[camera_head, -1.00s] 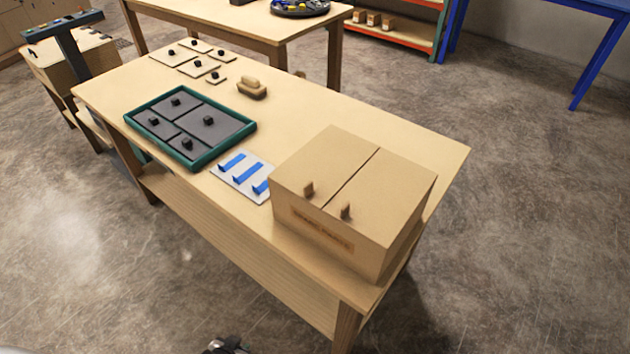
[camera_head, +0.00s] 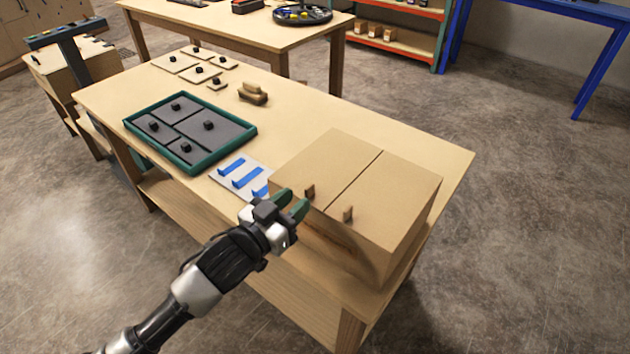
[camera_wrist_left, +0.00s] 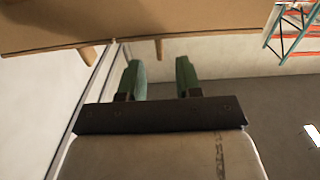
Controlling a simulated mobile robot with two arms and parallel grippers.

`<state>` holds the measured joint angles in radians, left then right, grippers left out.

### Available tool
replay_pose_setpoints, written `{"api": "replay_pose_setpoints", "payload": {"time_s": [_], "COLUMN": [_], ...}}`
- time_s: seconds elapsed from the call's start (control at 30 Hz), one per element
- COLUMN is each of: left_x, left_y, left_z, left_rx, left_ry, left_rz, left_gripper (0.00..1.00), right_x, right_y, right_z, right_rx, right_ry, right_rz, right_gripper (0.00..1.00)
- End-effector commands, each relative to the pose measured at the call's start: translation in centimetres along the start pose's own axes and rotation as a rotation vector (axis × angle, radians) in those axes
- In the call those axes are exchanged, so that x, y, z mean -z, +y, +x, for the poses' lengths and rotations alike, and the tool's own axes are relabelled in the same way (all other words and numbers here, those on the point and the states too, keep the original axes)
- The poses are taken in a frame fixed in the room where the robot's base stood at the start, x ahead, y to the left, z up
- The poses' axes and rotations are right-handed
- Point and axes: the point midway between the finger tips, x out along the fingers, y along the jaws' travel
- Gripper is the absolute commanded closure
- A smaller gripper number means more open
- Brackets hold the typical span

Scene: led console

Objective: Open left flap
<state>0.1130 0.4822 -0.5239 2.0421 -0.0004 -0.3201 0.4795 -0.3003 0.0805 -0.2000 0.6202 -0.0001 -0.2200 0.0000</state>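The wooden box (camera_head: 375,245) stands at the right end of the workbench, its top made of two flat, closed flaps. The left flap (camera_head: 325,165) has a small wooden knob (camera_head: 309,191) near its front edge. The right flap (camera_head: 395,190) has a similar knob (camera_head: 347,214). My left gripper (camera_head: 294,203) is open and empty in front of the box, just left of the left flap's knob. In the left wrist view its green fingers (camera_wrist_left: 160,78) are apart, with the box edge (camera_wrist_left: 120,42) and two knobs beyond them, not between them. My right gripper is not in view.
A white board with blue strips (camera_head: 240,172) lies left of the box, partly behind my gripper. A green-framed tray (camera_head: 218,161), a small wooden piece (camera_head: 252,94) and several knobbed plates (camera_head: 172,64) lie farther left. The bench right of the small piece is clear.

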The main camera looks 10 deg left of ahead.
Motion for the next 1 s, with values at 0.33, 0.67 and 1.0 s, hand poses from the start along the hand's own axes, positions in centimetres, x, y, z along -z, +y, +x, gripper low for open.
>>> {"api": "replay_pose_setpoints", "payload": {"time_s": [0.33,0.67,1.0], "left_x": [0.1,-0.1,-0.1], "left_y": [0.0,0.0,0.0], "left_z": [5.9,7.0,7.0], "left_rx": [0.001,0.000,0.001], "left_ry": [0.001,-0.001,-0.002], "left_rz": [0.001,0.001,0.001], "left_gripper": [0.66,0.66,1.00], "right_x": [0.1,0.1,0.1], "right_y": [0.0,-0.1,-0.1], "right_z": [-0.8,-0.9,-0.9], "right_rx": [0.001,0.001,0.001], "right_ry": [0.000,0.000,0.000], "right_rz": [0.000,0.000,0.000], "right_gripper": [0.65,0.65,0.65]}}
